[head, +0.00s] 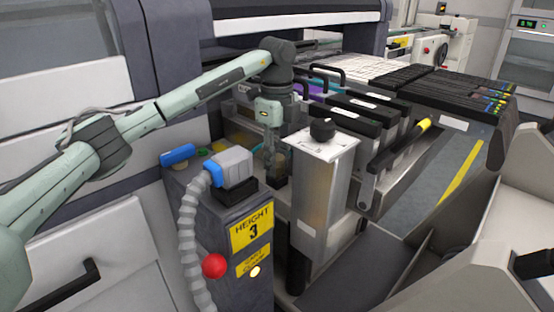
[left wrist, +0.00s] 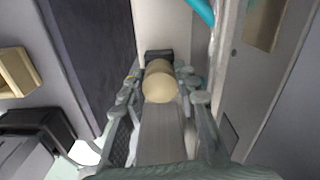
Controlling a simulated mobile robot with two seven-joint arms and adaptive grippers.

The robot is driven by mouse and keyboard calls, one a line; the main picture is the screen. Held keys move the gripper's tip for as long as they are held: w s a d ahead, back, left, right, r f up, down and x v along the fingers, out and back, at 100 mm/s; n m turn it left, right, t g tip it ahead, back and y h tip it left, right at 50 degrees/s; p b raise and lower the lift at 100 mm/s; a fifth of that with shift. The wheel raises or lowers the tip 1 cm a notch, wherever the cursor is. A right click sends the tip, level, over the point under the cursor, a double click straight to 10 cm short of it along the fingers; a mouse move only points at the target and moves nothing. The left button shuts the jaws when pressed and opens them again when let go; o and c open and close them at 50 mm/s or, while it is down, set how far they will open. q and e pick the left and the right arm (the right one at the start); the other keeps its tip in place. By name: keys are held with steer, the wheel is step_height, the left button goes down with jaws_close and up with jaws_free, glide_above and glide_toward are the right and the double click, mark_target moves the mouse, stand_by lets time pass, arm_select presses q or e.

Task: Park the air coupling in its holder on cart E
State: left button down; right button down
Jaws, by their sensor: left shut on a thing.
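My left gripper (head: 277,166) points down in the gap behind the grey control post (head: 222,225). It is shut on a tan, rounded piece, seemingly the air coupling (left wrist: 160,82), which sits between both fingers in the left wrist view. A dark block lies just beyond the piece there, but I cannot tell whether they touch. In the head view the piece is small and partly hidden by the fingers. I cannot make out the coupling's holder or a cart E label. My right gripper does not show.
The post carries a grey plug (head: 233,163) with a ribbed hose, a blue handle (head: 177,154), a red knob (head: 214,266) and a "HEIGHT 3" label. A metal column with a black knob (head: 322,130) stands right of my gripper. Feeders (head: 365,115) line up behind. A teal hose (left wrist: 203,10) passes close.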

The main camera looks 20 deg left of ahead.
arm_select(q)
steer(key=shift+f, duration=0.15)
steer(key=c, duration=1.1)
jaws_free()
steer(key=shift+o, duration=0.2)
